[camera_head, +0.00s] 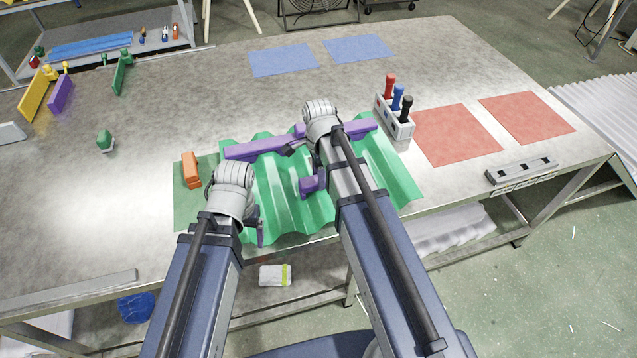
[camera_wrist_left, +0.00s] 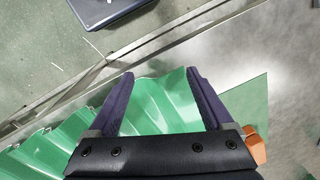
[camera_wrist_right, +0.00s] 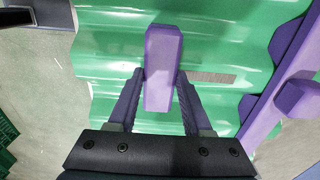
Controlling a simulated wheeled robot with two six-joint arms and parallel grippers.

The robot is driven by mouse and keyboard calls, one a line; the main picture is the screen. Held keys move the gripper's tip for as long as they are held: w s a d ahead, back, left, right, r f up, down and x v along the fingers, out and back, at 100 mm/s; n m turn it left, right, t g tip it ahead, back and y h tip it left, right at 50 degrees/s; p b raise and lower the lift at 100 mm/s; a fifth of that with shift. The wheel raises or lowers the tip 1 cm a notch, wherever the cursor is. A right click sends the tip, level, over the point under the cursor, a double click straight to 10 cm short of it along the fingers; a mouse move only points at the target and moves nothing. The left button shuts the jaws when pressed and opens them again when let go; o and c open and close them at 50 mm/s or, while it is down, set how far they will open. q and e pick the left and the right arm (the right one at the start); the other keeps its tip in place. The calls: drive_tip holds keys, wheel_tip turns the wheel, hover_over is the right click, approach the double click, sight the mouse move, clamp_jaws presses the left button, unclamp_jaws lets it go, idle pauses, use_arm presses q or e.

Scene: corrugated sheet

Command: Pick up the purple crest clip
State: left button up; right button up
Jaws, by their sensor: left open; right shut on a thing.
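The purple crest clip (camera_wrist_right: 162,65) is between the fingers of my right gripper (camera_wrist_right: 162,85), which is shut on it. In the head view the clip (camera_head: 308,186) shows low over the corrugated green sheet (camera_head: 285,200), partly hidden by my right arm. I cannot tell whether it touches the sheet. A long purple bar (camera_head: 255,149) with a raised knob lies across the far part of the sheet; it also shows at the right of the right wrist view (camera_wrist_right: 262,120). My left gripper (camera_wrist_left: 162,76) is open and empty over the sheet's near left edge.
An orange block (camera_head: 191,170) stands left of the sheet. A rack (camera_head: 397,123) with red, blue and black handled tools stands behind its right end. Red mats (camera_head: 456,134) lie right, blue mats (camera_head: 284,60) at the back. The table's left middle is mostly clear.

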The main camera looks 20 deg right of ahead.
clamp_jaws()
use_arm(q)
drive_tip(key=shift+r, duration=0.1)
